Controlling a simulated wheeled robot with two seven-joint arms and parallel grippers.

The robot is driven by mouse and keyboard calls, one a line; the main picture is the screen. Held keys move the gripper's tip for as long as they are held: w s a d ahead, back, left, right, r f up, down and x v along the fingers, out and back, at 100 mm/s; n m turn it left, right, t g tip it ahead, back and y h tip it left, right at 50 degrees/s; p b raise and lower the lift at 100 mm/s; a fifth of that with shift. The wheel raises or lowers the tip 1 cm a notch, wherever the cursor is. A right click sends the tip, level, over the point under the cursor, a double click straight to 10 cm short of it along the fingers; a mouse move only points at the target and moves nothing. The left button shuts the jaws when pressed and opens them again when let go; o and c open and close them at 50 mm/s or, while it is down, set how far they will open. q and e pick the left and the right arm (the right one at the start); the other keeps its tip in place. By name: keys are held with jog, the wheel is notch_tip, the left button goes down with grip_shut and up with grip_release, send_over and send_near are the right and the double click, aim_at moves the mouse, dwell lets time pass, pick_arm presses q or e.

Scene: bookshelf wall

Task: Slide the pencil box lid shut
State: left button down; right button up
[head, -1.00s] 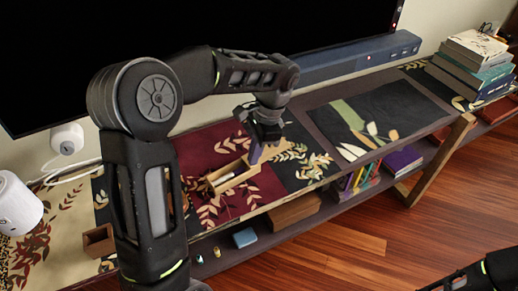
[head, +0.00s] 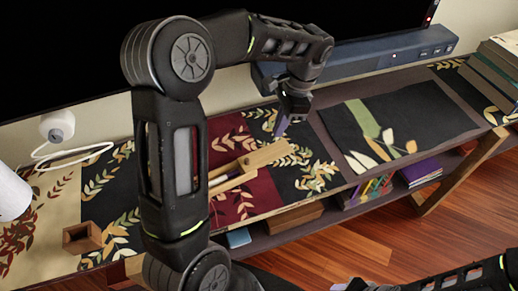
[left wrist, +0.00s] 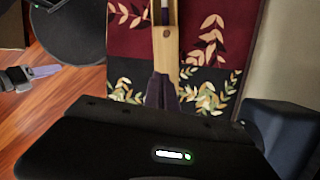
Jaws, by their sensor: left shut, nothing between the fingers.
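The wooden pencil box (head: 222,187) lies on the dark red part of the shelf-top runner, partly hidden behind my left arm. Its pale wooden lid (head: 265,154) reaches out past the box's right end, and part of the inside is uncovered. In the left wrist view the lid (left wrist: 165,52) runs up the picture, with a small dark mark and a pale item beyond it. My left gripper (head: 282,127) is shut and empty, by the lid's outer end; its purple fingers (left wrist: 161,90) show there too. My right gripper (left wrist: 45,71) shows at the left wrist view's edge, jaws unclear.
A soundbar (head: 375,60) runs along the back under the dark screen. An open wooden cube (head: 82,238) stands at the left. Stacked books (head: 490,75) are at the right. The black runner with leaves (head: 395,120) right of the box is clear.

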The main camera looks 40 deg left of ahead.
pick_arm(q)
send_near(252, 162)
jog(key=f, duration=0.1)
jog(key=w+d+f, duration=0.1)
jog(key=f, duration=0.1)
jog(key=w+d+f, duration=0.1)
jog(key=f, duration=0.1)
jog(key=shift+s+a+f+p, duration=0.15)
jog(key=shift+s+a+p, duration=0.15)
jog(key=shift+s+a, duration=0.25)
jog(key=shift+s+a+f+p, duration=0.15)
jog(key=shift+s+a+p, duration=0.15)
jog(key=shift+s+a, duration=0.25)
jog(key=shift+s+a+f, duration=0.1)
jog(key=shift+s+a, duration=0.15)
jog(key=shift+s, duration=0.15)
jog(key=shift+s, duration=0.1)
